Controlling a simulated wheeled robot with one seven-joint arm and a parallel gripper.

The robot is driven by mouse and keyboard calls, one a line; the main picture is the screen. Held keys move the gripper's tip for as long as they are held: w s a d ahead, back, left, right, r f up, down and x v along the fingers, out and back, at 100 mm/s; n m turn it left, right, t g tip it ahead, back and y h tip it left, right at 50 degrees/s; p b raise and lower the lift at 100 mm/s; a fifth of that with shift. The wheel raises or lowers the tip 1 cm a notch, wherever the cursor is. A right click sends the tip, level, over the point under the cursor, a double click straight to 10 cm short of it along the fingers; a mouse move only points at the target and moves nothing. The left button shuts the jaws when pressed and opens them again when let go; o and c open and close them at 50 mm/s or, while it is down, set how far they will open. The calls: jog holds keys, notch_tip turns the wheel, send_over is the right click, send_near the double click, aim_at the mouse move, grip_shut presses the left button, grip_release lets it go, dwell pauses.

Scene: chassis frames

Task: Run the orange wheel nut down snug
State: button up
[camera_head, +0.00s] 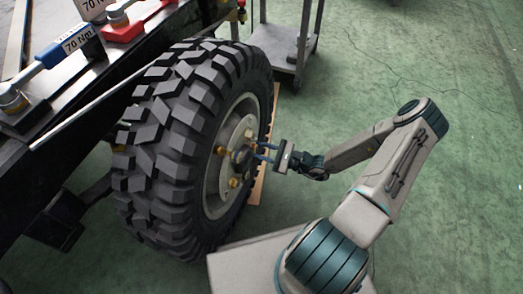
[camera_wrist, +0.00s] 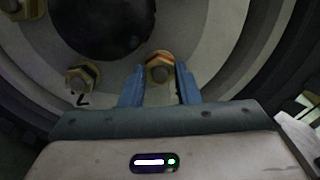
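The orange wheel nut (camera_wrist: 159,68) shows in the wrist view as a brassy hex nut with an orange band, around a grey stud end. My gripper (camera_wrist: 159,80) has one blue finger on each side of it, the tips level with the nut and very close to its flanks. I cannot tell whether they press on it. In the head view my gripper (camera_head: 262,152) reaches the wheel hub from the right, its blue fingers slightly apart. The big black-tyred wheel (camera_head: 170,130) stands upright with a pale rim. The nut's seat is hidden behind it.
Another brass nut (camera_wrist: 82,78) with a dark band sits left of my gripper, beside a painted 2. A grey cart (camera_head: 284,44) stands behind. The green floor to the right is clear.

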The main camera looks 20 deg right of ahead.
jog(key=shift+w+r+m+p, duration=0.1)
jog(key=shift+r+m+p, duration=0.25)
jog(key=shift+m+p, duration=0.8)
jog(key=m+p, duration=0.2)
jog(key=m, duration=0.1)
jog(key=shift+d+f+m+p, duration=0.1)
jog(key=shift+f+m+p, duration=0.15)
jog(key=shift+f+p, duration=0.05)
jog(key=o, duration=1)
jog(key=shift+f, duration=0.1)
